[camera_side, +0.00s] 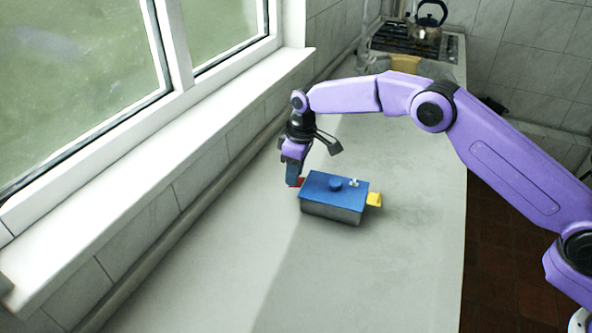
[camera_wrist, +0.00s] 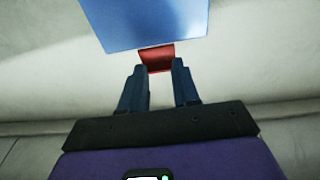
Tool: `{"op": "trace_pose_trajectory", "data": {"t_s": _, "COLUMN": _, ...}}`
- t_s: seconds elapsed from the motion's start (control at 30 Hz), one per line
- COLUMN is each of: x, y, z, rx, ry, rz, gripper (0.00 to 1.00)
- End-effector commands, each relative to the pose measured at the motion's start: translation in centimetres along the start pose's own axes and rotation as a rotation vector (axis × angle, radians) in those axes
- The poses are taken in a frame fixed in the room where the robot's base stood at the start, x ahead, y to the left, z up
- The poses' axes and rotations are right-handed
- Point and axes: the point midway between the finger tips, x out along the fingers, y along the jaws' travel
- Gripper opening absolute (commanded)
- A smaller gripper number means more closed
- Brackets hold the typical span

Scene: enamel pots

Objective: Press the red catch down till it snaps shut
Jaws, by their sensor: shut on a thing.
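A grey box with a blue lid (camera_side: 322,182) stands on the counter. The lid has a round blue knob in its middle and also shows at the top of the wrist view (camera_wrist: 145,22). The red catch (camera_side: 299,182) is at the box's left end, mostly hidden by my fingers in the side view. In the wrist view the red catch (camera_wrist: 157,56) juts out from under the lid edge. My gripper (camera_side: 292,184) points down at that end, its blue fingers (camera_wrist: 159,68) shut on the red catch. I cannot tell the catch's exact angle.
A yellow catch (camera_side: 374,199) sticks out at the box's right end. The grey counter (camera_side: 240,265) is clear around the box. A window sill (camera_side: 180,125) and tiled wall run along the left. A stove with a kettle (camera_side: 427,27) is at the far end.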

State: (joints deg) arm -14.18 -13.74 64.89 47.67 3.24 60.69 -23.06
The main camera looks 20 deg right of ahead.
Motion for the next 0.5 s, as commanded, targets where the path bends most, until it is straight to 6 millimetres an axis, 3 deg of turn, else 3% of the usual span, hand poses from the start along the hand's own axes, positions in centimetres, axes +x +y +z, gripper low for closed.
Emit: {"op": "trace_pose_trajectory", "data": {"t_s": 0.5, "x": 0.43, "y": 0.04, "z": -0.19, "rx": 0.002, "ry": -0.123, "rz": 0.003, "gripper": 0.0}}
